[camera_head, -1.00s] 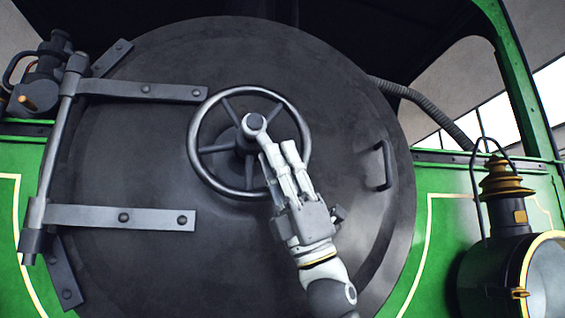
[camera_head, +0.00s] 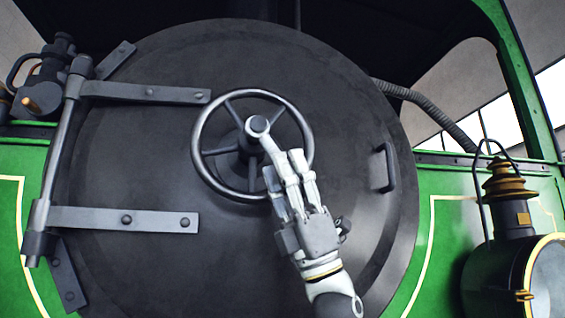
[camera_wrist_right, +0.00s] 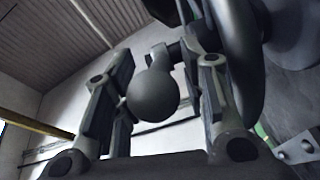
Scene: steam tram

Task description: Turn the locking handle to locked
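The locking handle (camera_head: 268,141) is a pale grey lever on the hub of the dark round smokebox door, in front of the handwheel. It slants down and right from its hub. My right gripper (camera_head: 284,172) is at its lower end. In the right wrist view the handle's round ball end (camera_wrist_right: 152,96) sits between the two fingers of my right gripper (camera_wrist_right: 160,100). The fingers are apart, with a clear gap between ball and right finger; the ball is close to the left finger, and I cannot tell if they touch. My left gripper is not in view.
The spoked handwheel (camera_head: 203,125) surrounds the handle's hub. The round door (camera_head: 130,165) has two hinge straps at left and a fixed grab handle (camera_head: 389,167) at right. A brass-topped lamp (camera_head: 490,265) stands at the lower right.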

